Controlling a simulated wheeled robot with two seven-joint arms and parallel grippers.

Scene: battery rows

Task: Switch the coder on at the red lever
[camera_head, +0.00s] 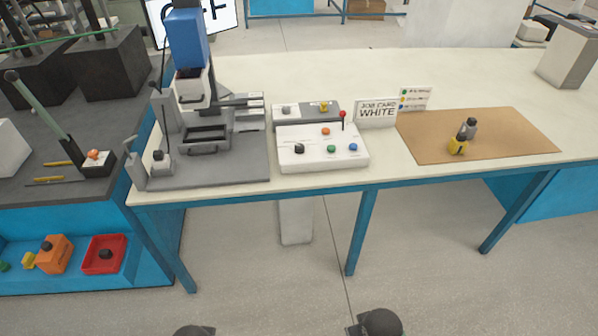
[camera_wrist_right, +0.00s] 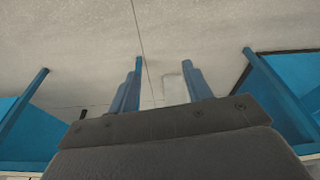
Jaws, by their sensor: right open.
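The coder (camera_head: 205,160), a grey machine with a blue upper block, stands on the left part of the cream bench in the head view. Right of it is a white control box (camera_head: 318,160) with black, orange, green and blue knobs. The red lever (camera_head: 342,116), a thin stem with a red knob, stands about upright at the box's back right. My right gripper (camera_wrist_right: 162,62) shows in the right wrist view, its two blue fingers apart with nothing between them, over the floor. It is away from the lever. My left gripper's fingers are not in view.
A card reading JOB CARD WHITE (camera_head: 376,113) and a colour legend card (camera_head: 415,98) stand right of the box. A brown mat (camera_head: 430,145) holds small yellow and grey parts. A dark side bench (camera_head: 60,190) stands at left. The bench's front edge is clear.

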